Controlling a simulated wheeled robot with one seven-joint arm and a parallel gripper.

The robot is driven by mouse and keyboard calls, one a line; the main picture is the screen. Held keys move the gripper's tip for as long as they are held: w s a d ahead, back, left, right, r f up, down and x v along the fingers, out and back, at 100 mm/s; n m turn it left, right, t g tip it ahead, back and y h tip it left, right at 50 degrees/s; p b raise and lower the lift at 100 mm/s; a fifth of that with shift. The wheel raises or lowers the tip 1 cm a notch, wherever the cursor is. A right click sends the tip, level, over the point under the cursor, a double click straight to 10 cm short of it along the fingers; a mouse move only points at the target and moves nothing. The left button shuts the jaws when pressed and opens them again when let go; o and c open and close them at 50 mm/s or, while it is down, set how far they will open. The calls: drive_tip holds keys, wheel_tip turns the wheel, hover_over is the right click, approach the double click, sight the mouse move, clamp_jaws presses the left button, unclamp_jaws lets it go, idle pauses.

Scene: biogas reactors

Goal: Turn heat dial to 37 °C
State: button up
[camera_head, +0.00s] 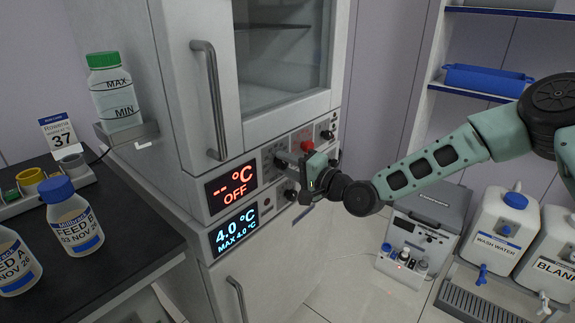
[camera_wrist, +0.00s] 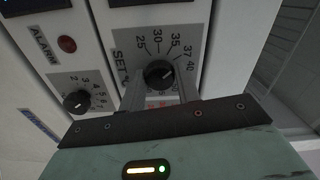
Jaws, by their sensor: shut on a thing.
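The heat dial (camera_wrist: 158,74) is a black round knob on a dark scale marked 25, 30, 35, 37 and 40, with SET beside it. My gripper (camera_wrist: 160,92) is shut on the dial, one finger at each side. The red display (camera_head: 231,187) reads "-- °C OFF".
A second knob (camera_wrist: 76,102) and a red ALARM lamp (camera_wrist: 67,44) sit left of the dial. A blue display (camera_head: 235,231) reads 4.0 °C. A door handle (camera_head: 210,100) stands out above. The black bench (camera_head: 120,230) holds bottles at left.

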drive_tip(key=shift+m, duration=0.9)
drive_tip(key=o, duration=1)
drive_tip(key=v, duration=1.7)
drive_tip(key=shift+s+d+f+b, duration=0.1)
drive_tip(key=shift+s+d+b, duration=0.05)
drive_tip(key=shift+d+b, duration=0.15)
